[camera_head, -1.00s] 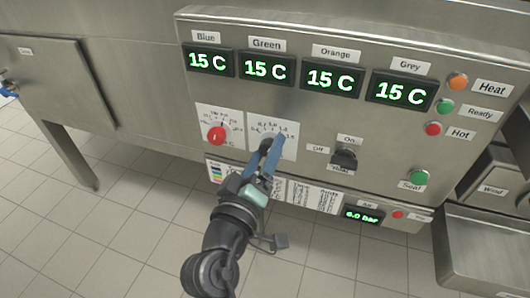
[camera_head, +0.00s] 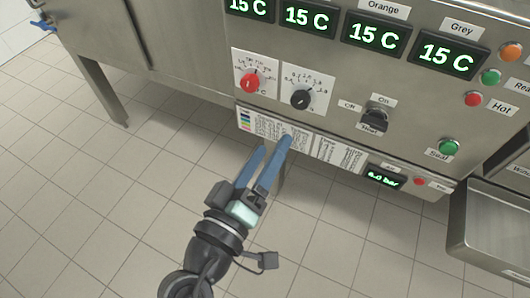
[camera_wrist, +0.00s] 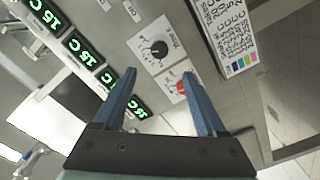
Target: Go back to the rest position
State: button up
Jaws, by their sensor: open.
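My gripper (camera_head: 272,147) is open and empty, its two blue fingers apart in the air in front of the lower part of the control panel. In the head view it is below the black dial (camera_head: 301,98) and the red dial (camera_head: 251,83). In the wrist view my gripper (camera_wrist: 163,95) points at the panel, with the red dial (camera_wrist: 183,87) showing between the fingers and the black dial (camera_wrist: 159,49) beyond them. Neither finger touches a dial.
The steel panel carries green displays (camera_head: 374,34) reading 15 C, a black heat switch (camera_head: 374,118), a green seal button (camera_head: 449,147) and a pressure display (camera_head: 385,178). A steel tray (camera_head: 492,228) juts out at the lower right. The tiled floor (camera_head: 90,210) at left is clear.

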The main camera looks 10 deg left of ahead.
jog(key=shift+s+a, duration=0.1)
jog(key=shift+s, duration=0.3)
jog(key=w+d+r+m+t+y+p, duration=0.1)
jog(key=w+d+r+m+t+p, duration=0.15)
jog(key=r, duration=1.05)
jog(key=w+d+r+m+t+p, duration=0.1)
jog(key=w+r+m+t, duration=0.15)
jog(key=r, duration=1.05)
jog(key=s+r+m+t+y+p, duration=0.1)
jog(key=s+r+t+y+p, duration=0.2)
jog(key=r, duration=0.9)
jog(key=s+r+m+t+y, duration=0.15)
jog(key=s+r, duration=0.35)
jog(key=r, duration=0.6)
notch_tip(320, 180, up, 36)
jog(key=p, duration=3.6)
jog(key=shift+w+d+n+t, duration=0.3)
jog(key=shift+w+n+t, duration=0.05)
jog(key=shift+w+n, duration=0.1)
